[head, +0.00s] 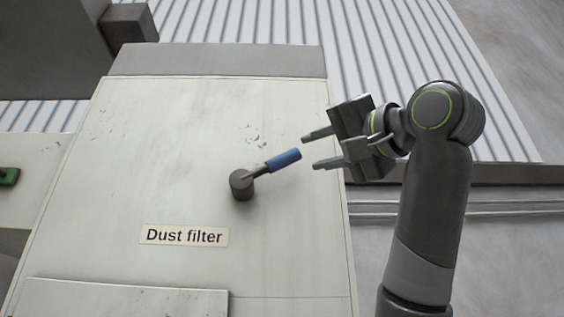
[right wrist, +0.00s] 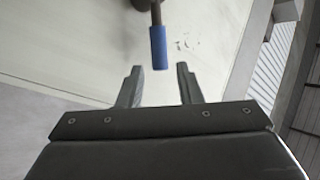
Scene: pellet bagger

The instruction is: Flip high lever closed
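The lever has a blue handle (head: 284,160) on a thin dark rod and a round dark hub (head: 242,184). It is on the pale front panel above the "Dust filter" label (head: 185,236), and its handle points right and slightly up. My right gripper (head: 309,151) is open, just right of the handle's tip, with one finger above and one below its line. In the right wrist view the blue handle (right wrist: 159,48) lies ahead, between the lines of the two open fingertips (right wrist: 159,70). My left gripper is not in view.
The pale cabinet (head: 110,160) fills the left and middle. A green part (head: 9,176) shows at the left edge. A dark box (head: 128,23) sticks out at the top left. A ribbed wall (head: 400,50) stands behind. A raised plate (head: 125,300) is at the bottom.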

